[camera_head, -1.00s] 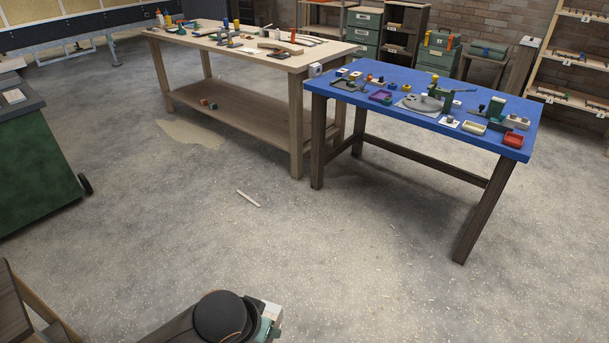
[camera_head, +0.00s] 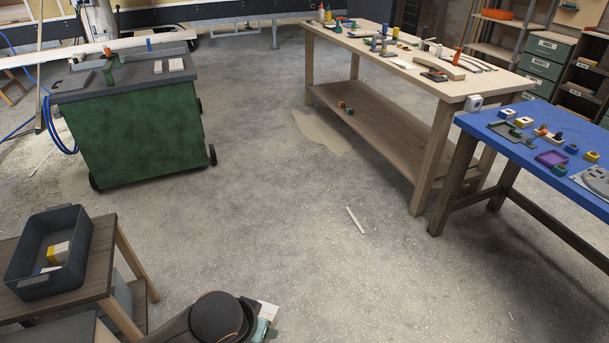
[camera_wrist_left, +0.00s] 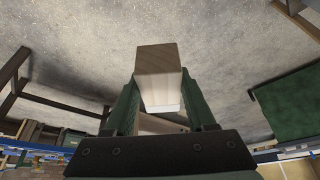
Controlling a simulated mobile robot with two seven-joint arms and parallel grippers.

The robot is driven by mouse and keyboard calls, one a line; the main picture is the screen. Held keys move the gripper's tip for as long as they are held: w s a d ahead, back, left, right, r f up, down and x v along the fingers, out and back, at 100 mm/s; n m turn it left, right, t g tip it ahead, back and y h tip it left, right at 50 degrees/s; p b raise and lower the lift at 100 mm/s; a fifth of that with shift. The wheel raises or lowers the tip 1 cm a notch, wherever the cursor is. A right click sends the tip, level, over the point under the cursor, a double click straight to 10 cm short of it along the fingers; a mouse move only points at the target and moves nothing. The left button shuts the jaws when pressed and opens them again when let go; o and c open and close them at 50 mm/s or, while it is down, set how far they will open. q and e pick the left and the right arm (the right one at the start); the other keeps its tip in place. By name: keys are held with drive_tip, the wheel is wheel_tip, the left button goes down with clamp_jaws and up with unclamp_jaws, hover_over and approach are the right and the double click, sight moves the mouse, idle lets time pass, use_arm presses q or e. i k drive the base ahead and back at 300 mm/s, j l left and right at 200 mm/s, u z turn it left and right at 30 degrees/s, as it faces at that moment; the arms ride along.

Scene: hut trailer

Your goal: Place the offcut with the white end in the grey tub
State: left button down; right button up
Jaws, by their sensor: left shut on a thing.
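My left gripper (camera_wrist_left: 160,98) is shut on a wooden offcut (camera_wrist_left: 158,62) in the left wrist view. The offcut is pale wood with a white end (camera_wrist_left: 162,108) that lies between the green fingers. In the head view my left gripper (camera_head: 264,322) is low in the picture, mostly hidden behind my arm, with a pale bit of the held piece showing. The grey tub (camera_head: 57,280) stands on a small wooden table at the left, apart from the gripper. Inside it are a wooden block with a yellow part (camera_head: 58,252) and another partly hidden piece. My right gripper is not in view.
The small brown table (camera_head: 95,265) carries the tub. A green machine cabinet (camera_head: 140,135) stands behind it. A long wooden workbench (camera_head: 400,140) and a blue table (camera_head: 520,150) are at the right. The floor between is clear except for a thin stick (camera_head: 355,220).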

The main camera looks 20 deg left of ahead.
sight(67, 239)
drive_tip(key=i+j+u, duration=0.1)
drive_tip(key=i+u, duration=0.7)
drive_tip(key=u, duration=0.15)
drive_tip(key=i+u, duration=0.8)
drive_tip(key=u, duration=0.15)
drive_tip(key=i+j+u, duration=0.1)
drive_tip(key=i+u, duration=0.25)
drive_tip(key=i, duration=0.15)
drive_tip(key=i+u, duration=0.4)
drive_tip(key=i+l, duration=0.05)
